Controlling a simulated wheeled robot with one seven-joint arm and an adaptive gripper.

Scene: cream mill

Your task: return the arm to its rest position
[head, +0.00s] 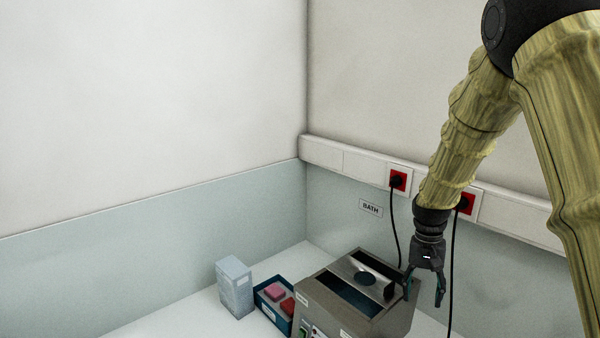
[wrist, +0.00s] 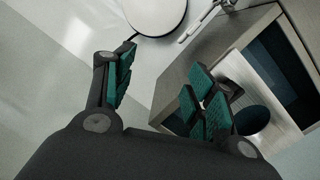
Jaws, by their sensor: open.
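My gripper (head: 424,286) hangs from my arm at the right of the head view, fingers pointing down. It is just to the right of the metal bath (head: 330,308), at about the height of its top. In the wrist view my gripper (wrist: 160,95) has its two teal-padded fingers spread apart with nothing held between them. The bath (wrist: 175,85) lies beyond and beside the right finger there. The bath's top has dark openings and a raised flap.
A blue bin (head: 262,300) with pink and red items and a pale box (head: 234,287) stand left of the bath. Black cables hang from red sockets (head: 397,180) on the wall trunking. A round white object (wrist: 155,12) shows in the wrist view.

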